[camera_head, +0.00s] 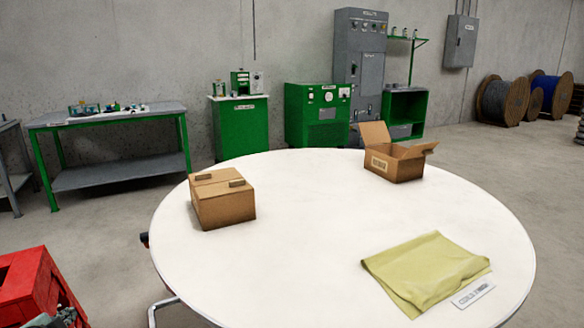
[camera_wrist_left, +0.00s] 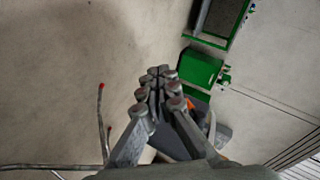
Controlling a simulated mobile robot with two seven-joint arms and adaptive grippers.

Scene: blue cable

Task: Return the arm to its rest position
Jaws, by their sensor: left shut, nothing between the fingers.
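My left gripper (camera_wrist_left: 162,88) shows large in the left wrist view. Its grey fingers are together, with nothing between them. In the head view, what appears to be its grey jointed end (camera_head: 62,314) shows low at the left edge, beside a red box-like object and well left of the round table. It is apart from the tabletop. The rest of the left arm is out of the head view. My right gripper is in neither view.
The round white table (camera_head: 300,230) holds a closed carton (camera_head: 224,205), an open carton (camera_head: 395,165), a yellow-green cloth (camera_head: 425,268) and a small label (camera_head: 474,291). The red object (camera_head: 25,285) stands at lower left. A green-legged bench (camera_head: 110,118) stands behind; floor between is clear.

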